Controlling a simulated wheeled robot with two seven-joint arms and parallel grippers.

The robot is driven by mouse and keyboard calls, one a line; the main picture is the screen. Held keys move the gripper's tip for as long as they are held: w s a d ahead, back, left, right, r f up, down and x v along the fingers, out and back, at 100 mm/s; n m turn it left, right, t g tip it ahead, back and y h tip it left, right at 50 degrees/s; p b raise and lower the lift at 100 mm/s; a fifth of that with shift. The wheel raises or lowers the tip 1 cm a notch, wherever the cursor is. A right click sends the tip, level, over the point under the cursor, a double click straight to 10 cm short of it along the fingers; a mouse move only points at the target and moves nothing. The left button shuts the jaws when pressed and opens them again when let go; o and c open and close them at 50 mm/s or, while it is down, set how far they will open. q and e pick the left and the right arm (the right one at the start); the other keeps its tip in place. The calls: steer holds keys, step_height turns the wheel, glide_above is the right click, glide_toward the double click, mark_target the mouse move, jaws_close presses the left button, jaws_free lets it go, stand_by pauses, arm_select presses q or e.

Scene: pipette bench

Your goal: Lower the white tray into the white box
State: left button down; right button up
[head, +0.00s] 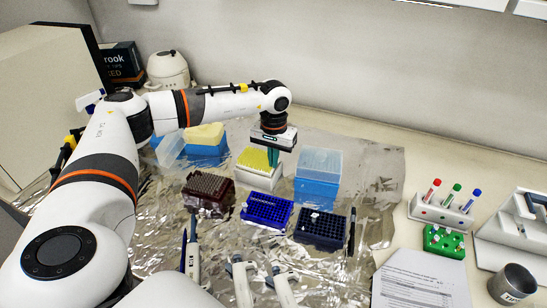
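The white tray (253,169), filled with yellow pipette tips, sits at the top of the white box (257,181) in the middle of the bench. I cannot tell whether it is fully seated or slightly above the box. My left gripper (273,158) points down at the tray's right end. Its dark green fingers are close together and appear shut on the tray's edge; the fingertips are partly hidden against the tray. My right gripper is out of the view.
A dark red rack (208,189), a blue rack (266,210) and a navy rack (321,229) stand in front. A clear-lidded blue box (319,178) is close right; another blue box (206,148) is behind left. Pipettes (243,283) stand at the front.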

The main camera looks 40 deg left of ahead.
arm_select(q)
steer(key=c, duration=1.6)
jaws_free()
steer(key=shift+r, duration=0.1)
step_height(320, 180, up, 12)
steer(key=shift+f+b, duration=0.1)
steer(key=shift+b, duration=0.95)
